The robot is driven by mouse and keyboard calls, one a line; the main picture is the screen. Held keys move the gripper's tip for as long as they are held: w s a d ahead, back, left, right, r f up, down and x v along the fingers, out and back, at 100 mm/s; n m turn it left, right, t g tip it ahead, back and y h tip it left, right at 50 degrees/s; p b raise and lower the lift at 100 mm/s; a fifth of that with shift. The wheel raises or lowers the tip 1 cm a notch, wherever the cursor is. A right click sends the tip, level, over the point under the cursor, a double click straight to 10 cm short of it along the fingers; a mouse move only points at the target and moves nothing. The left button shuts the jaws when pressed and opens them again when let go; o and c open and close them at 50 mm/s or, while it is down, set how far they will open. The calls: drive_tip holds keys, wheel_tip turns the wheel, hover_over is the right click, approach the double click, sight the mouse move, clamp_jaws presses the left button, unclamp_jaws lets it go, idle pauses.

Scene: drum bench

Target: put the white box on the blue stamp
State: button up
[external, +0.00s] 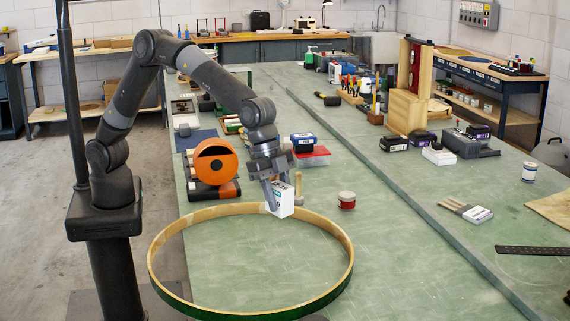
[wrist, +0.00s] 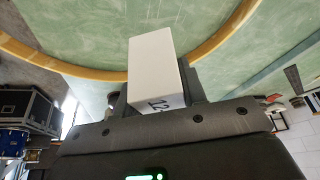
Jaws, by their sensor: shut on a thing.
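My gripper (external: 274,196) is shut on the white box (external: 284,204), holding it near the far rim of the large hoop on the green bench. In the wrist view the white box (wrist: 154,58) sits between the fingers, with dark print on its near end. A blue block with a pale label (external: 302,139), which looks like the blue stamp, is farther back and slightly right of my gripper. It sits at or just behind a red item (external: 312,156); I cannot tell whether it rests on it. The blue block is not seen in the wrist view.
The large wooden hoop (external: 349,245) lies in front. An orange reel (external: 214,163) stands left of my gripper, and a red-and-white tin (external: 346,200) stands to its right. Dark labelled blocks (external: 394,143) are farther right.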

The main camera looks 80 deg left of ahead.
drive_tip(key=w+a+r+n+t, duration=0.1)
drive_tip(key=w+a+r+n, duration=0.15)
drive_tip(key=w+a, duration=0.85)
drive_tip(key=w+a+r+n+y, duration=0.1)
drive_tip(key=w+a+n, duration=0.15)
drive_tip(key=a, duration=0.65)
drive_tip(key=w+a+r+n+t+y, duration=0.1)
drive_tip(key=w+a+n, duration=0.15)
drive_tip(key=a, duration=0.55)
drive_tip(key=w+a+r+n+y, duration=0.15)
drive_tip(key=w+a, duration=0.25)
drive_tip(key=a, duration=0.5)
drive_tip(key=n, duration=0.4)
hover_over(308, 135)
drive_tip(key=s, duration=0.2)
wheel_tip(308, 135, down, 4)
drive_tip(key=shift+w+f, duration=0.1)
drive_tip(key=shift+f, duration=0.15)
drive_tip(key=shift+w+a+f, duration=0.1)
drive_tip(key=shift+a+f, duration=0.15)
drive_tip(key=shift+f, duration=0.1)
drive_tip(key=shift+f+t, duration=0.3)
drive_tip(key=shift+f, duration=1.5)
